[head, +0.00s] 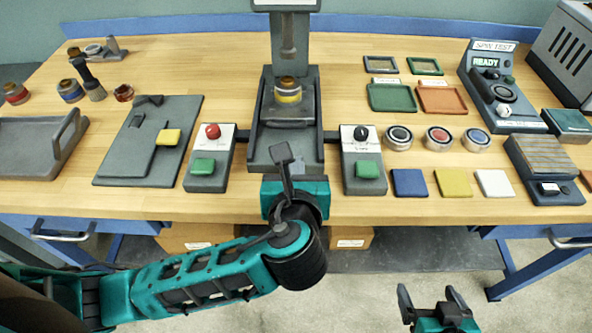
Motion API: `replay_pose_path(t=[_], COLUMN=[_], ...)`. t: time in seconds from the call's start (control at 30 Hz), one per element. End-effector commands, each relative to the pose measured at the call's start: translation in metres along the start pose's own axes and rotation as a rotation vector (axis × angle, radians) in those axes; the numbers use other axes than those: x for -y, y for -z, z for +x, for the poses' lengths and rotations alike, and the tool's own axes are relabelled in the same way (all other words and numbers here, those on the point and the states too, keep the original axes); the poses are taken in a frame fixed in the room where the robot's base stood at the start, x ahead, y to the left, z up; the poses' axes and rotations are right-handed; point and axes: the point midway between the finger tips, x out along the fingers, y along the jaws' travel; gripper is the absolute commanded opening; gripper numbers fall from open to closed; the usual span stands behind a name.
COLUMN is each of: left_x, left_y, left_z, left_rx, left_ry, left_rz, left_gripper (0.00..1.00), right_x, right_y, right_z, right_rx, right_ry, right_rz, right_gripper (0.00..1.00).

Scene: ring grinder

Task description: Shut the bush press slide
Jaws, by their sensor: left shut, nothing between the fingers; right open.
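The bush press (266,78) stands upright at the middle of the workbench, with its ram (288,45) raised above the slide. The slide (283,117) is a grey plate in the press base, below the ram. A bush with a yellow band (288,93) sits upright on it, and a gap shows between ram and bush. My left gripper (282,154) is shut and empty at the front of the base, nearer the front edge than the slide. Whether it touches the base is unclear. My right gripper (432,298) is open and empty, low in front of the bench.
Control boxes with green buttons flank the press, one left (205,172) and one right (366,171). A dark fixture plate (115,165) lies further left. Coloured pads (409,182) and round button-like pots (398,138) lie to the right.

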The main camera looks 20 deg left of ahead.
Motion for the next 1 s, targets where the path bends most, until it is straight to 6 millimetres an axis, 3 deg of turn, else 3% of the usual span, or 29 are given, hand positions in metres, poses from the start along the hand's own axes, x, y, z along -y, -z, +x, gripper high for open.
replay_pose_path(t=[0.2,0.4,1.0], left_x=[0.000,0.000,0.001], left_y=[-0.001,-0.016,-0.026], left_z=[0.048,0.071,0.088], left_rx=[0.003,0.002,0.004], left_ry=[-0.002,-0.001,-0.001], left_rz=[0.001,-0.001,0.001], left_gripper=[0.00,0.00,0.00], right_x=[-0.001,-0.001,-0.001], right_y=[-0.001,0.000,0.002], right_z=[0.000,0.000,0.001], right_rx=[0.001,0.001,-0.005], right_ry=[0.000,0.000,-0.001], right_rz=[-0.002,-0.002,-0.003], right_gripper=[0.91,0.91,0.91])
